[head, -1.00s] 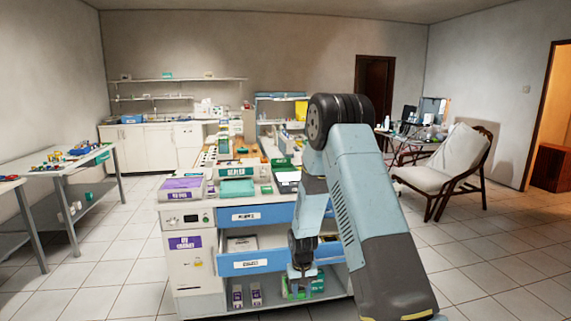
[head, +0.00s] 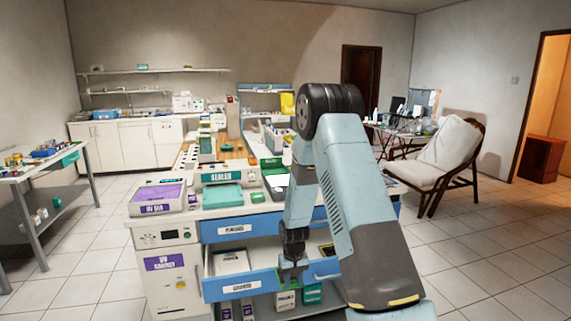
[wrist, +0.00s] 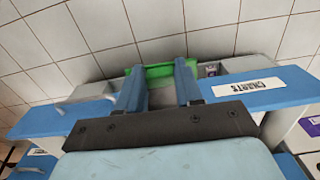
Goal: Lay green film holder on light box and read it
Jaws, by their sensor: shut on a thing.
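My gripper (head: 292,270) hangs in front of the cabinet at the level of its lower blue drawer. In the wrist view its two blue fingers (wrist: 159,72) are shut on a green piece with a raised rim, which looks like the green film holder (wrist: 158,71). A bright white panel (head: 277,181) on the cabinet top, partly behind my arm, may be the light box; I cannot tell for sure.
The lower drawer (head: 240,287) stands open below the closed upper one (head: 235,229). A purple-topped unit (head: 157,197), a teal pad (head: 223,196) and a sealer (head: 221,177) crowd the cabinet top. A side table (head: 40,165) is left, a chair (head: 445,165) right. Floor is clear around.

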